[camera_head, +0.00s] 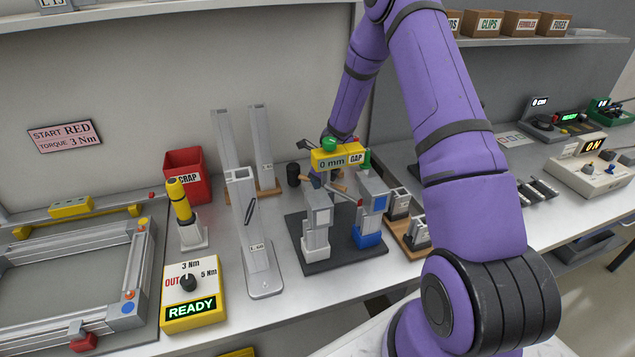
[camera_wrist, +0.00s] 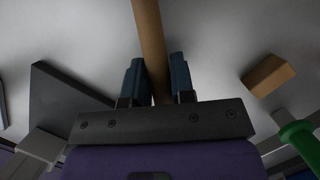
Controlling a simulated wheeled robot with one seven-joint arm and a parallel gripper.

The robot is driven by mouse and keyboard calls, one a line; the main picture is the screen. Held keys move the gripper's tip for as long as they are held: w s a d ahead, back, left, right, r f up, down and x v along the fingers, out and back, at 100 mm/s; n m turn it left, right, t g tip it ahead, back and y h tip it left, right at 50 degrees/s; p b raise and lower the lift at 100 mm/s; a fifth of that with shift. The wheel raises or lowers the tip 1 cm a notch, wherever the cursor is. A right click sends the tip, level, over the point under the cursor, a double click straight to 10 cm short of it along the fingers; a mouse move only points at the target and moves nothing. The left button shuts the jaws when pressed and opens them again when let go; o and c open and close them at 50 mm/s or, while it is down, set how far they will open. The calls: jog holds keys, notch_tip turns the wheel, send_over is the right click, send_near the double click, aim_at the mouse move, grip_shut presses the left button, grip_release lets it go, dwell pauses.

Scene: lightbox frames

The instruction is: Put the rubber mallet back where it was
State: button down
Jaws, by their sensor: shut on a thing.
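The rubber mallet shows in the wrist view as a light wooden handle (camera_wrist: 150,40) running up between my fingers. My gripper (camera_wrist: 157,78) is shut on this handle, one blue finger on each side. The mallet's head is outside the wrist view. In the head view my gripper (camera_head: 322,179) is low at the back of the bench, partly hidden behind the yellow gap display. A short dark cylinder (camera_head: 293,175) stands left of it and may be the mallet's head; I cannot tell whether it joins the handle.
The yellow "0 mm GAP" display (camera_head: 338,158) and a fixture on a dark plate (camera_head: 345,262) stand in front of my gripper. Tall grey posts (camera_head: 247,225) and a red scrap bin (camera_head: 187,177) are to the left. A wooden block (camera_wrist: 268,75) lies right of the handle.

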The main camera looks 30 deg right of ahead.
jog(key=shift+f, duration=0.1)
jog(key=c, duration=1)
grip_release()
jog(key=shift+o, duration=0.2)
jog(key=v, duration=1.2)
